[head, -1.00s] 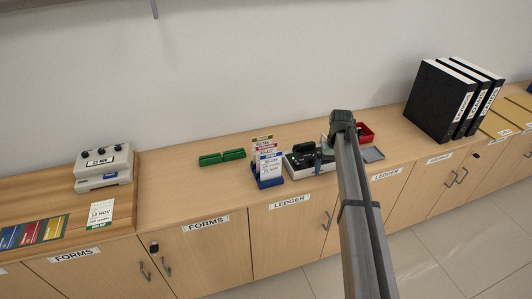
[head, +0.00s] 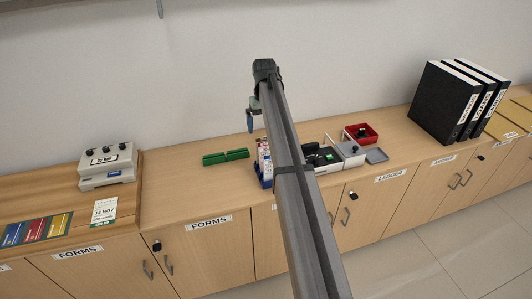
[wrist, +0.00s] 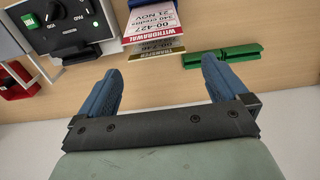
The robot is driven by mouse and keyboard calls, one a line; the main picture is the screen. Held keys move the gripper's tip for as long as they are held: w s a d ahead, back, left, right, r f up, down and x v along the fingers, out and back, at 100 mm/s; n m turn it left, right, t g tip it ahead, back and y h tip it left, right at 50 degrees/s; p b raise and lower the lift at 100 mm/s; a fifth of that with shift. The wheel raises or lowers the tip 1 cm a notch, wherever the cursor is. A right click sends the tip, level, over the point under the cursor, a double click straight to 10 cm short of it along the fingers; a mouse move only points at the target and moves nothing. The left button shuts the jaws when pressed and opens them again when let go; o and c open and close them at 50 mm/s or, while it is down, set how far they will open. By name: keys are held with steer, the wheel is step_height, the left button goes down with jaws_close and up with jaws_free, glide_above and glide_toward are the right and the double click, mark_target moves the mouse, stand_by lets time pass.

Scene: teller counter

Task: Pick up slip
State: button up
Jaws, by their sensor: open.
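Several slips (head: 263,153) stand in a blue holder (head: 267,182) at the middle of the counter, partly hidden by my arm in the head view. In the wrist view, a red-banded withdrawal slip (wrist: 160,22) lies beyond my fingers, with a yellow-banded transfer slip (wrist: 152,57) close to the gap between them. My gripper (wrist: 160,68) is open and empty. In the head view, a blue finger of my gripper (head: 251,118) shows above and behind the holder, apart from the slips. Another slip (head: 104,211) lies at the left, on the raised counter part.
Green blocks (head: 226,157) lie left of the holder. Black binders (head: 446,101) stand farther right. A white device (head: 108,168) stands left.

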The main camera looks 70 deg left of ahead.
mark_target(266, 146)
steer(key=f, duration=1)
steer(key=shift+w+d+f, duration=0.1)
steer(key=shift+w+f, duration=0.15)
steer(key=shift+f, duration=0.1)
steer(key=c, duration=0.8)
steer(key=shift+r, duration=0.15)
step_height(266, 146, up, 8)
steer(key=shift+f, duration=0.1)
steer(key=shift+w+a+r, duration=0.15)
steer(key=shift+w+r, duration=0.2)
steer(key=shift+w, duration=2.75)
steer(key=shift+w+a+r, duration=0.2)
steer(key=shift+w+r, duration=0.2)
steer(key=shift+w, duration=2.7)
steer(key=shift+w+a+r, duration=0.15)
steer(key=shift+w+r, duration=0.2)
steer(key=shift+w, duration=2.75)
